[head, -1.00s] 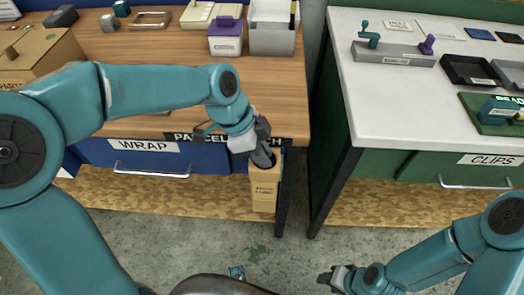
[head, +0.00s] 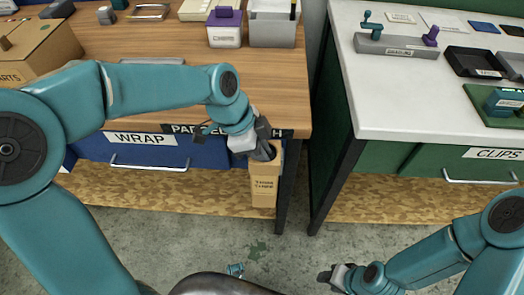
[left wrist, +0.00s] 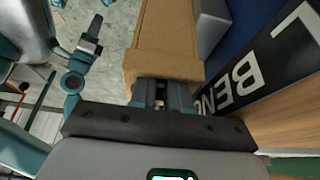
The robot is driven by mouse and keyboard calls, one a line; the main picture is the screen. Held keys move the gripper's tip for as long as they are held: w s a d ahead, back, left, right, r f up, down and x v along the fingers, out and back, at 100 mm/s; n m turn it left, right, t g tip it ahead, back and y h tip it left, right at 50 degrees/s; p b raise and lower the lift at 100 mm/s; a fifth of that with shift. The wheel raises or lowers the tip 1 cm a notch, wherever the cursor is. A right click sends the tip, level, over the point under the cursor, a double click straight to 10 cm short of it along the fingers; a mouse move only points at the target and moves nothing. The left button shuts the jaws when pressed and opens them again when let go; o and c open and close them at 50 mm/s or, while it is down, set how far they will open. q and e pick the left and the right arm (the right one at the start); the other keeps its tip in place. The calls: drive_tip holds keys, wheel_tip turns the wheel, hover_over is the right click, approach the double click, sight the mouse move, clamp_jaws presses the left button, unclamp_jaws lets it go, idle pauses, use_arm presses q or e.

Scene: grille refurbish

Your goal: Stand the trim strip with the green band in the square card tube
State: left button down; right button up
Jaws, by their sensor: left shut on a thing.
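The square card tube (head: 264,186) stands tall against the front of the parcel bench near its right corner. Its brown face also shows in the left wrist view (left wrist: 165,40). My left gripper (head: 266,152) points down at the tube's mouth, its fingers close against the rim. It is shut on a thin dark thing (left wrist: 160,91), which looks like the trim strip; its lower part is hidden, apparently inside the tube. No green band shows. My right gripper (head: 328,280) is low over the floor, away from the tube, too small to tell its opening.
The wooden parcel bench (head: 200,90) has a carton (head: 38,55), a purple-topped box (head: 225,28) and a grey bin (head: 272,30). The white bench (head: 390,105) at right bears trays and a green fixture. Bare floor lies in front.

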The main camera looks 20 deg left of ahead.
use_arm(q)
drive_tip(key=shift+f, duration=0.1)
idle(0.4)
drive_tip(key=c, duration=1)
unclamp_jaws()
drive_tip(key=shift+s, duration=0.1)
drive_tip(key=shift+c, duration=1.1)
